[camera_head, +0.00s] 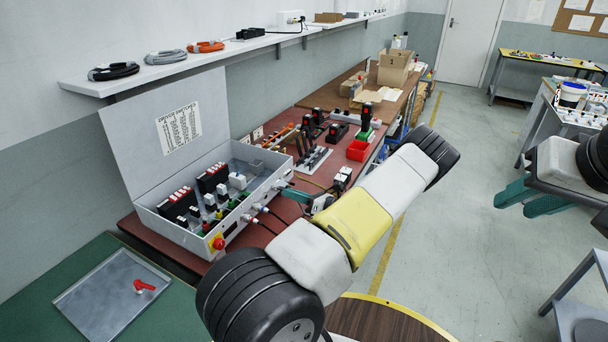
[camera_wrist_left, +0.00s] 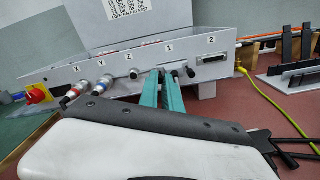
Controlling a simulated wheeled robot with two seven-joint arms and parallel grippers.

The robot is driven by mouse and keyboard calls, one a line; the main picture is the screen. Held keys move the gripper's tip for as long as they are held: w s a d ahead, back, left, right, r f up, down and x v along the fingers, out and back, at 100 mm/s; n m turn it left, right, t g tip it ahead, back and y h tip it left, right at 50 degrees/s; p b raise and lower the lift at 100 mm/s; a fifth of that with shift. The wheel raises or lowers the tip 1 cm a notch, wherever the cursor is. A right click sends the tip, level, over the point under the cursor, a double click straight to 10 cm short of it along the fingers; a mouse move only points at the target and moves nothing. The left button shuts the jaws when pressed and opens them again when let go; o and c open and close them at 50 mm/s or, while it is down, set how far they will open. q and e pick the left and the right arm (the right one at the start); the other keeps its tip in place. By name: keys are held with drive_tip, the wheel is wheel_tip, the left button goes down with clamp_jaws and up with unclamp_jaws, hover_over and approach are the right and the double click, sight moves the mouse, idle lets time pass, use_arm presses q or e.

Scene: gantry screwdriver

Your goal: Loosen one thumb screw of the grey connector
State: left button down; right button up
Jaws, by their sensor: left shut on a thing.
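The control box (camera_head: 190,236) has ports marked X, Y, Z, 1 and 2 on its side panel. The connector at port 1 (camera_wrist_left: 176,66) is small and partly hidden behind my fingers in the left wrist view. A dark knob (camera_wrist_left: 191,73), apparently one of its thumb screws, shows to the right. My left gripper (camera_wrist_left: 162,72) has its teal fingers shut at the left side of that connector, apparently on its other thumb screw, which the fingertips hide. In the head view the left gripper (camera_head: 284,189) reaches the panel. My right gripper (camera_head: 530,199) is open and empty, away at the right.
Round plugs (camera_wrist_left: 75,93) sit at X and Y, left of my fingers, beside a red-yellow switch (camera_wrist_left: 37,95). Socket 2 (camera_wrist_left: 240,60) is at the right, near a yellow cable (camera_wrist_left: 262,85). A tray (camera_head: 100,297) with a red item lies at the left.

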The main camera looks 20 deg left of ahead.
use_arm(q)
drive_tip(key=n, duration=0.4)
drive_tip(key=shift+n, duration=0.4)
drive_tip(key=n, duration=1)
drive_tip(key=shift+n, duration=0.4)
drive_tip(key=n, duration=0.4)
drive_tip(key=c, duration=1.8)
unclamp_jaws()
drive_tip(key=shift+o, duration=0.2)
